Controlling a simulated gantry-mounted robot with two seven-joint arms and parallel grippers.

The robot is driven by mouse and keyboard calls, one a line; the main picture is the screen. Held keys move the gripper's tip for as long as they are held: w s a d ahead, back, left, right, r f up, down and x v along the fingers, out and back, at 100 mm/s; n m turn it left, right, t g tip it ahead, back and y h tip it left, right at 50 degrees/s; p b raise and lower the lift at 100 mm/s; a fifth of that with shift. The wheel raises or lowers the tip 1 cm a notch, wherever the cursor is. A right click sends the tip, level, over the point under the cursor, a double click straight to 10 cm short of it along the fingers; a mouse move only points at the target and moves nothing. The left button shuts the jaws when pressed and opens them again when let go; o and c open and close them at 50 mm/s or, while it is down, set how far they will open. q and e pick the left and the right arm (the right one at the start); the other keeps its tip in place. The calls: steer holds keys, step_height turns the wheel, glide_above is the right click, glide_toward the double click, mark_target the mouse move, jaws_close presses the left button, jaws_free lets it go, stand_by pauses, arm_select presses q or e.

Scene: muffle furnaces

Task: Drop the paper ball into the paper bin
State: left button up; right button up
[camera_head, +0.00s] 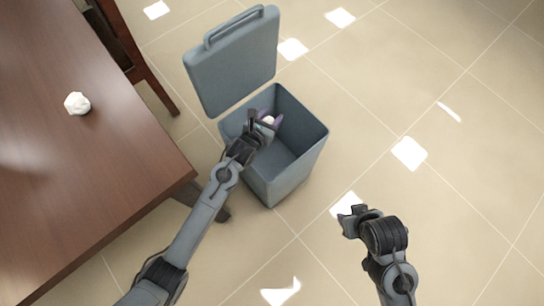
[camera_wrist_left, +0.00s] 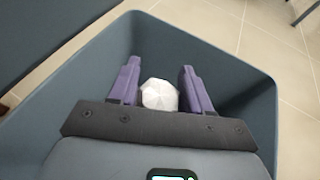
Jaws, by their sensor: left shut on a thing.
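My left gripper (camera_head: 268,120) is over the open mouth of the grey-blue paper bin (camera_head: 293,185). Its purple fingers are shut on a white, faceted paper ball (camera_wrist_left: 160,94), seen between them in the left wrist view. The bin's walls (camera_wrist_left: 240,90) surround the gripper in that view. Another white paper ball (camera_head: 77,103) lies on the brown table at the left. My right gripper (camera_head: 351,219) is over the floor to the right of the bin; whether its jaws are open cannot be told.
The bin's lid (camera_head: 235,62) stands raised at the bin's back left. The wooden table (camera_head: 70,190) fills the left side, its edge close to the bin. A dark wooden chair (camera_head: 135,60) stands behind the table. The tiled floor on the right is clear, with bright light patches.

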arm_select(q)
steer(key=o, duration=1.1)
steer(key=shift+c, duration=0.2)
steer(key=shift+r, duration=0.1)
steer(key=shift+s+a+r+p, duration=0.1)
steer(key=shift+s+a+p, duration=0.05)
steer(key=shift+s+p, duration=0.15)
steer(key=p+v, duration=0.5)
steer(key=v, duration=0.5)
